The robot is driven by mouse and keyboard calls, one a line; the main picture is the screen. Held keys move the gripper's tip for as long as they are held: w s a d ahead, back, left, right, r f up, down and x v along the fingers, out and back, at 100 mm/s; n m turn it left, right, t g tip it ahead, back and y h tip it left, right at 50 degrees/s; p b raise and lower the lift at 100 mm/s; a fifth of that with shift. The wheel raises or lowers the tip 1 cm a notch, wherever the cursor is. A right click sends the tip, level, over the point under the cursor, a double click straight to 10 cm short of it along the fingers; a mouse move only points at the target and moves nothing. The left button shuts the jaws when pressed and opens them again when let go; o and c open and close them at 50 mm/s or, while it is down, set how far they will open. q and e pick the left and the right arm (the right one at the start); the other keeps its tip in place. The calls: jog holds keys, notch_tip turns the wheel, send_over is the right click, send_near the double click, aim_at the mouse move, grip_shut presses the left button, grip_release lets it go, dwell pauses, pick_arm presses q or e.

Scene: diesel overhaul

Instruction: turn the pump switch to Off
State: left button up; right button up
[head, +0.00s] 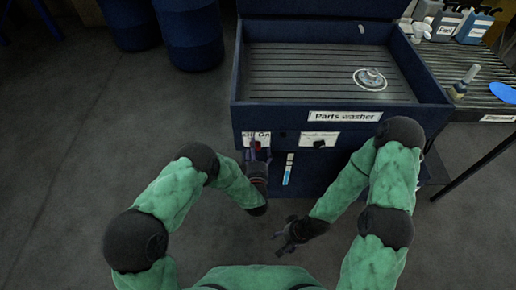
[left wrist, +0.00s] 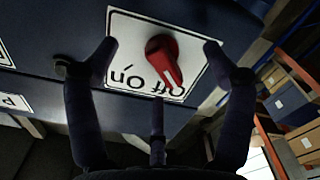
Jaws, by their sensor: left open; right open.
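The red pump switch (left wrist: 163,58) sits on a white label (left wrist: 130,35) marked "Off" and "On", which appears upside down in the left wrist view. Its lever points down and right in that view, over the "Off" word and partly covering it. In the head view the switch (head: 257,146) is small at the front left of the parts washer. My left gripper (left wrist: 159,50) is open, with its fingers spread on either side of the switch; contact cannot be told. My right gripper (head: 287,238) is open and empty, low in front of the washer.
The parts washer (head: 425,95) has a ribbed basin holding a round metal part (head: 370,79). A second label with a black knob (head: 319,143) is right of the switch. Blue drums (head: 190,32) stand back left; bottles (head: 475,25) stand on the right bench. The left floor is clear.

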pick_arm(q)
jog(key=s+p, duration=0.1)
jog(key=s, duration=0.6)
dwell(0.6)
jog(key=s+a+f+m+g+h+p, duration=0.2)
jog(key=s+a+f+m+g+p, duration=0.25)
jog(key=f+g, duration=0.55)
jog(key=s+a+m+g+h, duration=0.1)
jog(key=s+a+g, duration=0.1)
jog(key=s, duration=0.7)
jog(key=s+a+f+m+g+h, duration=0.1)
jog(key=s+a+g, duration=0.2)
jog(key=s, duration=0.6)
jog(key=g, duration=0.2)
jog(key=shift+s+g, duration=0.2)
jog(key=shift+g, duration=0.1)
